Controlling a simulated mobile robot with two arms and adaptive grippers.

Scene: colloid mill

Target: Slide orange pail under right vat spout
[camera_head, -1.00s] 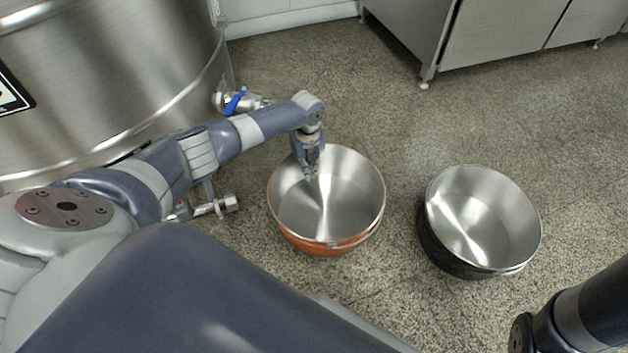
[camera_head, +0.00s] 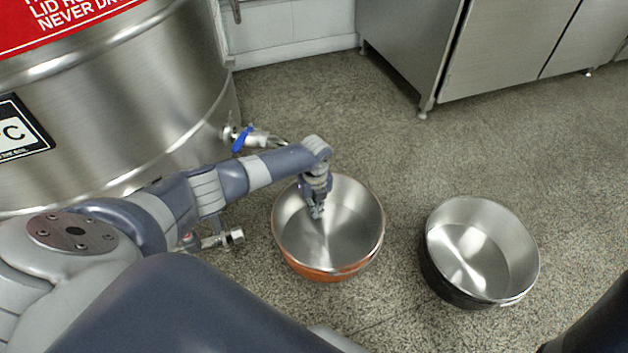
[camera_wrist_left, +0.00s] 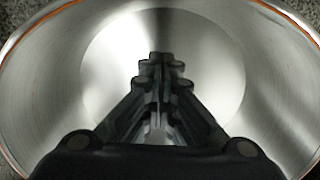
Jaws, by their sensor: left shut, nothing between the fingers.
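The orange pail (camera_head: 322,275) stands on the floor to the right of the steel vat (camera_head: 150,90); its inside is bare steel and looks empty. My left gripper (camera_head: 317,214) is shut, points down and is over the pail's opening, near its far left side. In the left wrist view the shut fingers (camera_wrist_left: 160,62) show against the steel inside of the pail (camera_wrist_left: 275,75), with nothing between them. A spout with a blue handle (camera_head: 243,138) sticks out of the vat behind my left arm. A second spout (camera_head: 222,239) shows below my arm. My right gripper is not in view.
A black pail (camera_head: 448,284) with a steel inside stands to the right of the orange one, with a floor gap between them. A steel cabinet (camera_head: 500,50) on feet stands at the back right. The speckled floor (camera_head: 580,150) is clear at the right.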

